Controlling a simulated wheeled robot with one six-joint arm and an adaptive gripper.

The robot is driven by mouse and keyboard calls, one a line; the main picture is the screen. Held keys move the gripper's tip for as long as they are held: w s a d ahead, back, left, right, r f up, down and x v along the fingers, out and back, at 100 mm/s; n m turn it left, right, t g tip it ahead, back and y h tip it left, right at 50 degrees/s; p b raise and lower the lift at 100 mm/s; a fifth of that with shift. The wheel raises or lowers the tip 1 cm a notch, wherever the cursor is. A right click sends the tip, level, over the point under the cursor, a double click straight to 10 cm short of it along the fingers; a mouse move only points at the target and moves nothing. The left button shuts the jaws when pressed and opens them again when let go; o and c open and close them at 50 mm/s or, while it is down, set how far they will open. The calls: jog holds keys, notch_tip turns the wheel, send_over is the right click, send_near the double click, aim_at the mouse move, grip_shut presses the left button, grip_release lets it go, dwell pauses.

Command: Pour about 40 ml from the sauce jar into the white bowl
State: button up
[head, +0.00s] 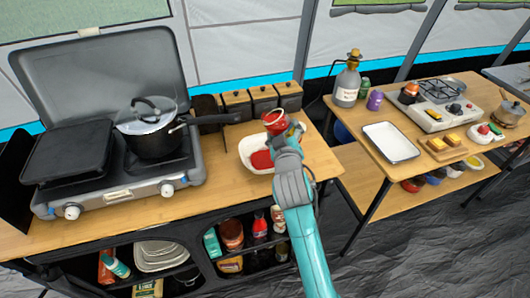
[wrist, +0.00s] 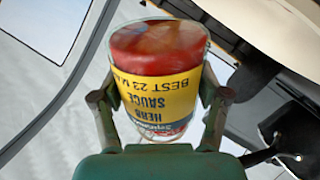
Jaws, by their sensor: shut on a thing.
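The sauce jar (head: 273,121) is held above the white bowl, at the bowl's upper right in the head view. In the wrist view the glass jar (wrist: 158,85) shows red sauce at one end and a yellow label with upside-down lettering. Its exact tilt is hard to judge. My gripper (wrist: 160,108) is shut on the jar, one finger on each side of the label. The white bowl (head: 246,146) stands on the wooden counter, with a red patch of sauce inside. My gripper hides part of the bowl's right side. No falling stream can be made out.
A stove (head: 112,196) with a lidded black pot (head: 155,143) is to the left; the pot's handle reaches toward the bowl. Wooden-lidded canisters (head: 237,98) stand behind the bowl. A second table with a white tray (head: 391,143) and a grey bottle (head: 347,86) is to the right.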

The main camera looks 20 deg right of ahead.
dwell(0.3)
jog(key=shift+s+d+f+m+t, duration=0.15)
jog(key=shift+s+d+m, duration=0.15)
jog(key=shift+d+m, duration=0.25)
jog(key=shift+s+d+m+t, duration=0.15)
jog(key=shift+s+d+m, duration=0.15)
jog(key=shift+m, duration=0.35)
jog(key=shift+s+d+m+t+b, duration=0.35)
jog(key=shift+d+m+b, duration=0.35)
jog(key=shift+m, duration=0.4)
jog(key=shift+s+d+f, duration=0.1)
